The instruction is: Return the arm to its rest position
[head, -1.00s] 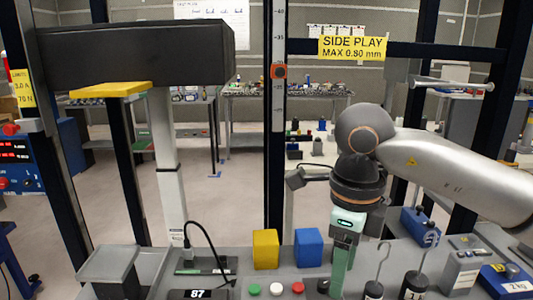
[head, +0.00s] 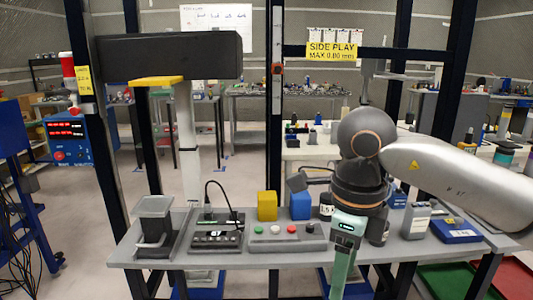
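My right arm comes in from the right edge, with its pale forearm reaching to a dark wrist. My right gripper (head: 342,272) hangs below the wrist, pointing down in front of the bench's front edge. Only a narrow green finger side shows, running toward the bottom edge of the picture. I cannot see a gap between fingers or anything held. My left arm and gripper are not in view.
The grey bench (head: 290,260) holds a yellow block (head: 267,206), a blue block (head: 300,205), a button box (head: 287,238), a grey hopper-like stand (head: 154,225) and several weights. A red tray (head: 513,280) lies low at right.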

